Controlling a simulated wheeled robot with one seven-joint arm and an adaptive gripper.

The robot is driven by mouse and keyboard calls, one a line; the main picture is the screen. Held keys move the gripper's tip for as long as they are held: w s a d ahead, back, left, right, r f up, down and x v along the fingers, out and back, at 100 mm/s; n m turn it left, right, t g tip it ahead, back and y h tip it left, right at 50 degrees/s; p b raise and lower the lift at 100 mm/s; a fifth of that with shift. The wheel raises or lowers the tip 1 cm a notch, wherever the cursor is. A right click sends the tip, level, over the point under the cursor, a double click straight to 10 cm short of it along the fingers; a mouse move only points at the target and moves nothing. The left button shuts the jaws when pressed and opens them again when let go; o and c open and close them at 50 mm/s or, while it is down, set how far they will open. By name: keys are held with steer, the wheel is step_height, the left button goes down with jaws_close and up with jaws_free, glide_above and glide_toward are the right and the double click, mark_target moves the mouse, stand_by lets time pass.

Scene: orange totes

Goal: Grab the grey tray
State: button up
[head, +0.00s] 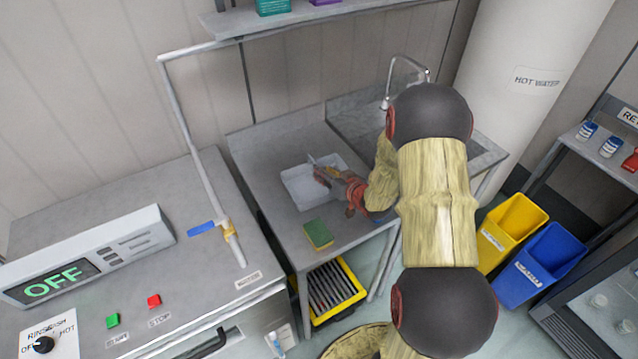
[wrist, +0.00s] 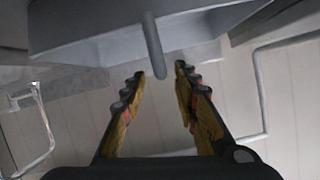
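The grey tray (head: 300,198) is a shallow, light grey rectangular tray on the metal counter, left of the sink. My gripper (head: 317,168) is over the tray, and its red and black body hides part of the tray's right side. In the wrist view, my gripper (wrist: 156,86) has its two fingers apart with nothing held. A grey tray-like body (wrist: 90,35) fills the top of that view. A rounded grey bar (wrist: 153,50) sticks out from it towards the gap between the fingertips. I cannot tell whether the fingers touch anything.
A green and yellow sponge (head: 318,234) lies on the counter in front of the tray. A sink with a tap (head: 398,72) is to the right. A grey pipe (head: 190,130) stands at the left. A shelf (head: 240,24) runs above.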

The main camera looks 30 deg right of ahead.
steer(key=x, duration=0.4)
steer(key=shift+w+b, duration=0.2)
steer(key=shift+b, duration=0.15)
steer(key=shift+c, duration=1)
jaws_close()
